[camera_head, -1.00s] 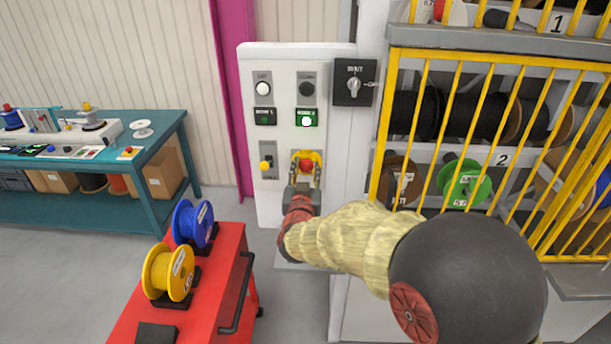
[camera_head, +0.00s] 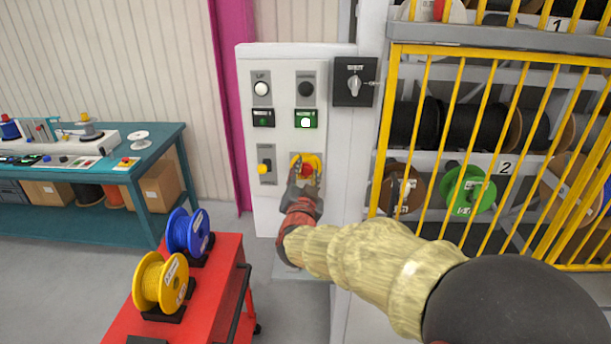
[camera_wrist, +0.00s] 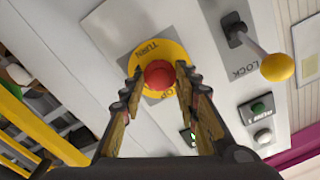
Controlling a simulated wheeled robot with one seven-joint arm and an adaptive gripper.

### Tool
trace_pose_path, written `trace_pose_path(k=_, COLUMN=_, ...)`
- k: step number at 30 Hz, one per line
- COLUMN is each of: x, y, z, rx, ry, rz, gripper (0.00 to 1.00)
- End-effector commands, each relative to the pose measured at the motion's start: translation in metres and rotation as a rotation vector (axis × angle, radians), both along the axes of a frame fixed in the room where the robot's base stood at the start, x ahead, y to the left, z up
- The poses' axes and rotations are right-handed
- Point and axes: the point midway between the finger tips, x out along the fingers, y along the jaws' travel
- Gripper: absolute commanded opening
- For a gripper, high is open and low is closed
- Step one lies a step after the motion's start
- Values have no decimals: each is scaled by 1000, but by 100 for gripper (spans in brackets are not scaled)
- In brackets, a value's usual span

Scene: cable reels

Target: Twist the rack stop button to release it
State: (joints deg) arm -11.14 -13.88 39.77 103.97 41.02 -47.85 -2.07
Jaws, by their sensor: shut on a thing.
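The rack stop button is a red knob (camera_wrist: 159,74) on a yellow round plate marked "TURN" in the wrist view. In the head view the red button (camera_head: 306,170) sits low on the white control panel (camera_head: 334,110). My gripper (camera_head: 306,182) is at the button, pointing into the panel. In the wrist view its two fingers (camera_wrist: 160,80) lie on either side of the red knob, with the tips against its sides. My gripper is shut on the button. The fingers partly cover the yellow plate.
A yellow-knobbed lever (camera_wrist: 277,67) marked "LOCK" stands beside the button. A rotary switch (camera_head: 353,82) is at the panel's upper right. The yellow cage (camera_head: 480,50) with reels is to the right. A red cart (camera_head: 205,300) with a blue and a yellow reel stands at lower left.

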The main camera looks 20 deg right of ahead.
Motion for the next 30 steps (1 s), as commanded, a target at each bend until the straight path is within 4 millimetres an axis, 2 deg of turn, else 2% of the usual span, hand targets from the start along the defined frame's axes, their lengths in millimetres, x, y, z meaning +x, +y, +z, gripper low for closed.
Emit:
trace_pose_path(k=7, x=0, y=0, z=2, rx=0, ry=-2, rz=0, gripper=6)
trace_pose_path(k=8, x=0, y=0, z=2, rx=0, ry=-2, rz=0, gripper=32)
trace_pose_path(k=17, x=0, y=0, z=1, rx=0, ry=-1, rz=0, gripper=49)
trace_pose_path(k=26, x=0, y=0, z=0, rx=-1, ry=-1, rz=0, gripper=50)
trace_pose_path(k=30, x=-7, y=3, z=1, rx=-2, ry=-1, rz=1, gripper=50)
